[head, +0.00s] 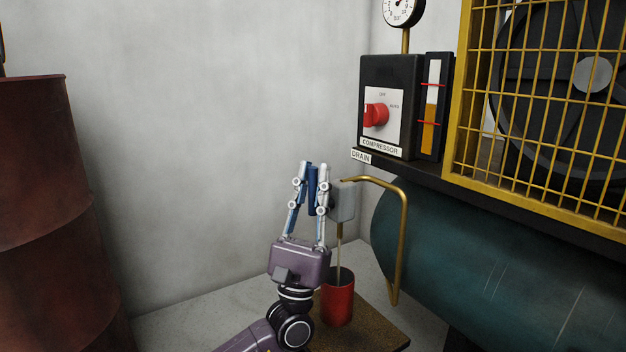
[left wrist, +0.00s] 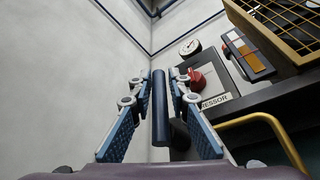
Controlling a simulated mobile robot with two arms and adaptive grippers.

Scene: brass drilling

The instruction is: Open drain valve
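The drain valve has a grey body (head: 343,203) beside the bent brass pipe (head: 404,235), below the DRAIN label (head: 361,157). Its blue lever (head: 313,190) stands roughly upright. My left gripper (head: 313,172) reaches up from below with one finger on each side of the lever, closed close in on it. The left wrist view shows the blue lever (left wrist: 161,108) between the fingertips, with little space at either side. A red can (head: 338,300) stands under the valve. A thin tan line runs from the valve into the can; I cannot tell whether it is liquid. My right gripper is not in view.
A compressor switch box with a red knob (head: 376,115) and a gauge (head: 403,10) sit above. A yellow fan cage (head: 540,100) and green tank (head: 480,260) fill the right. A rusty drum (head: 45,220) stands left. Bare wall lies between.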

